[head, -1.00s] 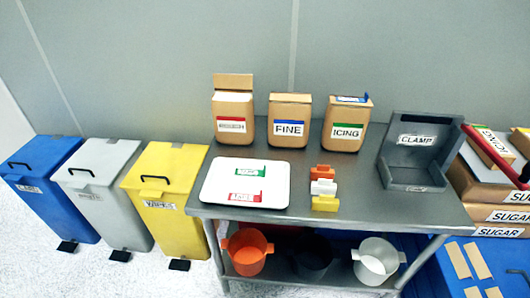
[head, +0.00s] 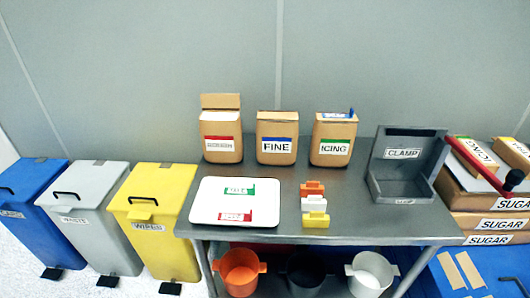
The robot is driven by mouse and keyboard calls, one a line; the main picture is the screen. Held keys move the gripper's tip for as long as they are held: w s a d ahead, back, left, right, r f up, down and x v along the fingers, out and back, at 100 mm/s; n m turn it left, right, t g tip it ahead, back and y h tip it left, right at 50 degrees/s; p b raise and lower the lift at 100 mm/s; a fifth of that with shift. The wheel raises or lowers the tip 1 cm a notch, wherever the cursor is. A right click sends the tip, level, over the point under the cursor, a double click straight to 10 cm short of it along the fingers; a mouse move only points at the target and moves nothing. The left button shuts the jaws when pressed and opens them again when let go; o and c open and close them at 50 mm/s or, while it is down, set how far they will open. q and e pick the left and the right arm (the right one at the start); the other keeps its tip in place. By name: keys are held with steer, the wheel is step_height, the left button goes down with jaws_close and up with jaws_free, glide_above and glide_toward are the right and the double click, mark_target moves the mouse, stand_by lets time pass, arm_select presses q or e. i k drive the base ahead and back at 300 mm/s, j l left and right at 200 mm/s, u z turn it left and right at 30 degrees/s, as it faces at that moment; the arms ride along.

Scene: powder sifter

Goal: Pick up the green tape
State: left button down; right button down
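A white tray (head: 206,207) lies on the left part of the metal table. On it lies a small white-lettered piece with a green strip (head: 239,187), which looks like the green tape. A similar piece with a red strip (head: 235,217) lies nearer the tray's front edge. Neither of my grippers is in view.
The metal table (head: 345,212) also holds the FINE bag (head: 276,130), another brown bag (head: 221,125), several coloured clips (head: 315,205) and a grey CLAMP holder (head: 403,155). Bins (head: 150,205) stand left; sugar boxes (head: 490,224) stand right. Buckets (head: 240,268) sit below.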

mark_target(229, 191)
steer(key=j+z, duration=0.1)
steer(key=z, duration=0.35)
steer(key=j+z, duration=0.15)
steer(key=z, duration=0.35)
steer(key=j+z, duration=0.15)
steer(key=z, duration=0.3)
steer(key=k+j+z, duration=0.1)
steer(key=j+z, duration=0.2)
steer(key=k+j+z, duration=0.2)
steer(key=j+z, duration=0.15)
steer(key=j, duration=0.15)
steer(key=k+j, duration=0.25)
steer(key=j, duration=0.2)
steer(key=k+j+z, duration=0.15)
steer(key=j, duration=0.3)
steer(key=k+j, duration=0.35)
steer(key=i+j+z, duration=0.05)
